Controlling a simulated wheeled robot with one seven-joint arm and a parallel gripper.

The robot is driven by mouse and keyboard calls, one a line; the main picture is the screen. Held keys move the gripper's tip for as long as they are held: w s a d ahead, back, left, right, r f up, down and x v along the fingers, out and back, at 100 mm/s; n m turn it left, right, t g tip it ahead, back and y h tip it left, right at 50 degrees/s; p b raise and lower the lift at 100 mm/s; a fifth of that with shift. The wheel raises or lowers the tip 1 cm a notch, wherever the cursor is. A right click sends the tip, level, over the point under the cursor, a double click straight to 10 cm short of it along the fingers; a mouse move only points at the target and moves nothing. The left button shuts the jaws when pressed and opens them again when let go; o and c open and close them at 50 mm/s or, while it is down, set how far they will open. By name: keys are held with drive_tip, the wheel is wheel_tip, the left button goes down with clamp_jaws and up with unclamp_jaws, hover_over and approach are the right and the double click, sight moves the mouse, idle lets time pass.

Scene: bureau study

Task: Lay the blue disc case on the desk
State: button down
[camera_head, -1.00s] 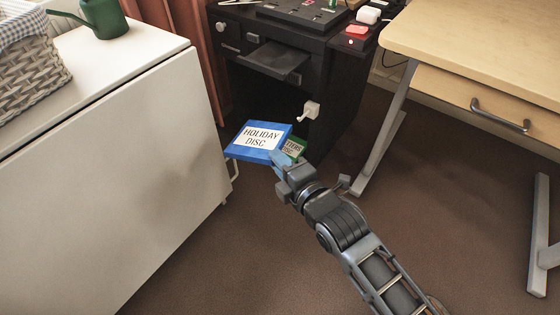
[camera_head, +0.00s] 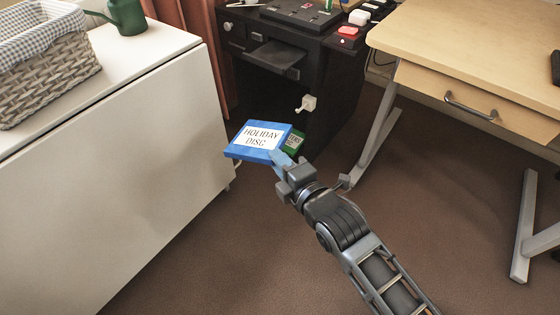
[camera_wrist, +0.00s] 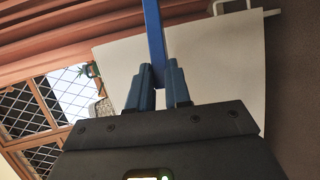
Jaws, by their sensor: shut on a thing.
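The blue disc case (camera_head: 259,140) has a white label reading "HOLIDAY DISC". My gripper (camera_head: 282,161) is shut on its near right edge and holds it in the air over the floor, in front of the black cabinet. In the wrist view the case (camera_wrist: 154,32) shows edge-on between the two fingers of my gripper (camera_wrist: 160,85). The light wood desk (camera_head: 455,50) stands at the upper right, apart from the case, with a drawer in its front. Only part of its top shows.
A green case (camera_head: 294,141) with a white label shows behind the blue one; what it rests on is hidden. A white cabinet (camera_head: 160,130) at left bears a wicker basket (camera_head: 45,70) and green watering can (camera_head: 127,17). The black cabinet (camera_head: 270,95) has a pulled-out tray and a crank.

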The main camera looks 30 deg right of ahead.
wheel_tip(320, 180, up, 38)
drive_tip(key=p, duration=3.7)
drive_tip(key=s+d+f+m+h, duration=0.2)
drive_tip(key=s+d+f+h, duration=0.1)
drive_tip(key=s+d, duration=0.3)
drive_tip(key=s+d+f+m+h, duration=0.3)
drive_tip(key=s+d+f+h, duration=0.15)
drive_tip(key=d, duration=0.35)
drive_tip(key=s+d+f+m+g+h, duration=0.1)
drive_tip(key=s+d+m+g+h, duration=0.2)
drive_tip(key=s+m+g+h, duration=0.7)
drive_tip(key=shift+s+f+m+g, duration=0.25)
drive_tip(key=shift+s+m+g, duration=1.85)
drive_tip(key=shift+s+g, duration=1.55)
drive_tip(key=shift+d+r+g, duration=0.1)
drive_tip(key=shift+g, duration=0.35)
